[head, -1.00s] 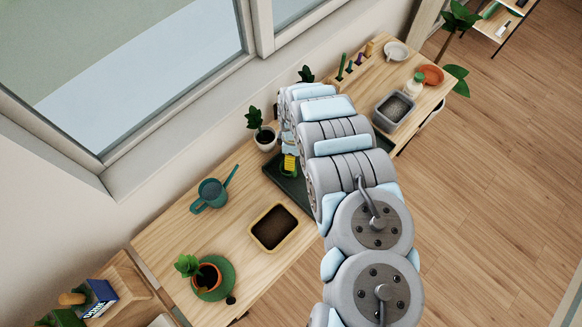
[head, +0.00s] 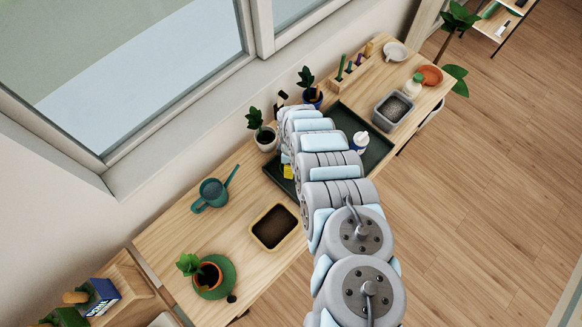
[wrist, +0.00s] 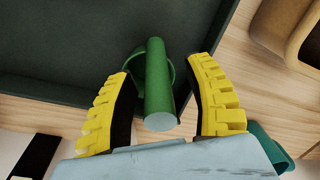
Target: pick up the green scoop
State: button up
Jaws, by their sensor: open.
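The green scoop (wrist: 158,90) lies at the edge of the dark green tray in the wrist view, its round handle end facing the camera. A curved green part shows beside the handle; the rest of the scoop is hidden or out of frame. My gripper (wrist: 163,70) is open, with one yellow finger on each side of the handle. I cannot tell whether either finger touches it. In the head view a bit of yellow of my gripper (head: 287,171) shows over the tray (head: 345,118), and my arm hides the scoop.
A white bottle (head: 359,143) stands in the tray to the right of my arm. A soil-filled box (head: 256,235), a teal watering can (head: 211,192) and a potted plant (head: 265,138) are nearby on the wooden bench. A grey tub (head: 393,109) stands beyond the tray.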

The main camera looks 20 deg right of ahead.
grip_shut()
dwell(0.3)
